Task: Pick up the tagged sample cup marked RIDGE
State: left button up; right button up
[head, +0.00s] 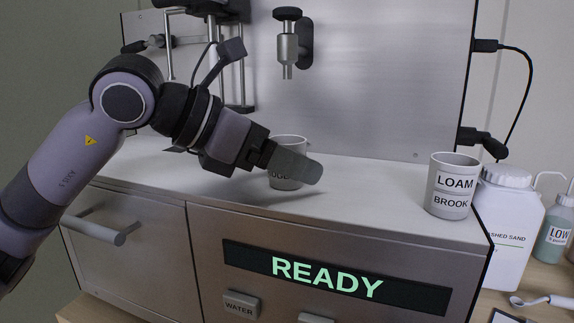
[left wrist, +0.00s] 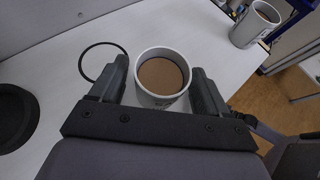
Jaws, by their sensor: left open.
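A grey-white cup (head: 287,146) stands upright on the analyser's light top, below the nozzle. Its label is mostly hidden by my finger; only a few end letters show, perhaps "DGE". My left gripper (head: 292,165) is open at this cup, with the near finger in front of it. In the left wrist view the cup (left wrist: 163,78), filled with brown material, stands between the two open fingers (left wrist: 160,85), with small gaps at its sides. A second cup (head: 453,187), labelled LOAM and BROOK, stands at the right end; it also shows in the left wrist view (left wrist: 254,26). My right gripper is out of view.
A metal nozzle (head: 287,48) hangs from the steel back panel (head: 390,80) above the gripper. A READY display (head: 330,277) is on the front. A white sand jar (head: 508,225) stands right of the analyser. The top is clear between the cups.

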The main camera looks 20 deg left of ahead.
pick_arm(q)
jog(key=shift+w+d, duration=0.1)
jog(key=c, duration=1.1)
jog(key=shift+r, duration=0.15)
notch_tip(320, 180, up, 19)
jog(key=p, duration=0.4)
jog(key=shift+r+p, duration=0.2)
jog(key=shift+p, duration=0.15)
